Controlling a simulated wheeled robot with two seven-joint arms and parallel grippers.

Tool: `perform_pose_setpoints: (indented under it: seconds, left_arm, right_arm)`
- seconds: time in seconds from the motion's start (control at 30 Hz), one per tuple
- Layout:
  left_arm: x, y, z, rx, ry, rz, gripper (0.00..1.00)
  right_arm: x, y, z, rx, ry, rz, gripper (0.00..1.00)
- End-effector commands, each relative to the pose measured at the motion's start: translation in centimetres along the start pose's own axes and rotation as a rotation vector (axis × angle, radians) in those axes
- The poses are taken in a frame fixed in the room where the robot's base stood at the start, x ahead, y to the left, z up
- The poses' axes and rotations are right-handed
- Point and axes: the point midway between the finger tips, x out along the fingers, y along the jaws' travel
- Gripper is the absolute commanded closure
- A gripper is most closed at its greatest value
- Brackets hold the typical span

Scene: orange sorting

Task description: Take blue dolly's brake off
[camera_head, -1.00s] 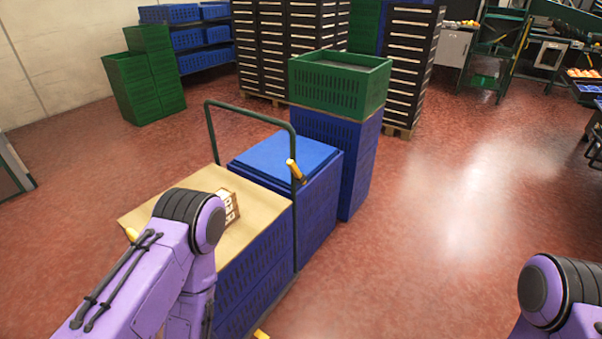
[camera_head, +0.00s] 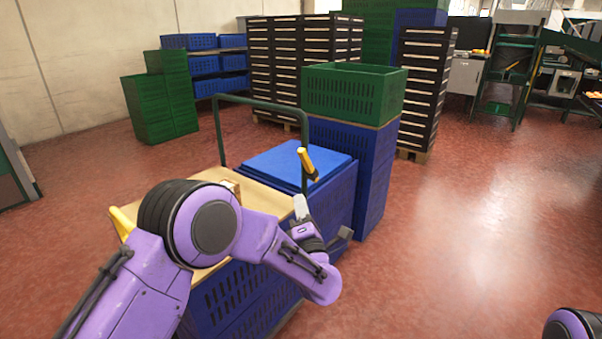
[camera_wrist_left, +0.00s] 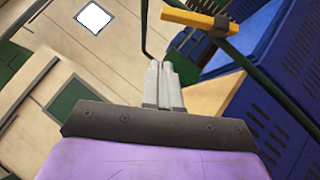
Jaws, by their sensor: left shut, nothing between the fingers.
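A yellow lever (camera_head: 308,164) sits on the dark green handle frame (camera_head: 220,132) that rises around stacked blue crates (camera_head: 245,290). In the left wrist view the yellow lever (camera_wrist_left: 198,18) lies near the top, clamped to a dark green bar. My left gripper (camera_head: 299,203) is shut and empty, its pale fingers just below the lever and apart from it in the head view. In the left wrist view the gripper's fingers (camera_wrist_left: 162,82) point up toward the lever's bar. The dolly's base is hidden by crates and my arm. My right gripper is out of frame.
A tan board (camera_head: 262,196) covers the near crates, with a small box on it. A blue-lidded crate (camera_head: 290,160) and a green crate (camera_head: 352,92) on blue ones stand behind. Another yellow piece (camera_head: 122,222) shows at left. Red floor at right is clear.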

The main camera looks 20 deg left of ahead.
Motion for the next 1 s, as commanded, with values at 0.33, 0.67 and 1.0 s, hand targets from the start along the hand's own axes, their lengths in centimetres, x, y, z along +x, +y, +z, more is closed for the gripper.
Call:
perform_pose_setpoints:
  seconds: [0.33,0.67,1.0]
  left_arm:
    - [3.0,-0.1,-0.2,0.004,0.004,-0.001,1.00]
    - [10.2,-0.1,-0.3,0.006,0.004,-0.002,1.00]
    - [12.8,-0.2,2.6,0.007,0.000,-0.003,1.00]
  right_arm:
    - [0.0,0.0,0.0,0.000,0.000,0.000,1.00]
    - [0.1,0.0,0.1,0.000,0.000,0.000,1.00]
    - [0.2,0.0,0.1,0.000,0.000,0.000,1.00]
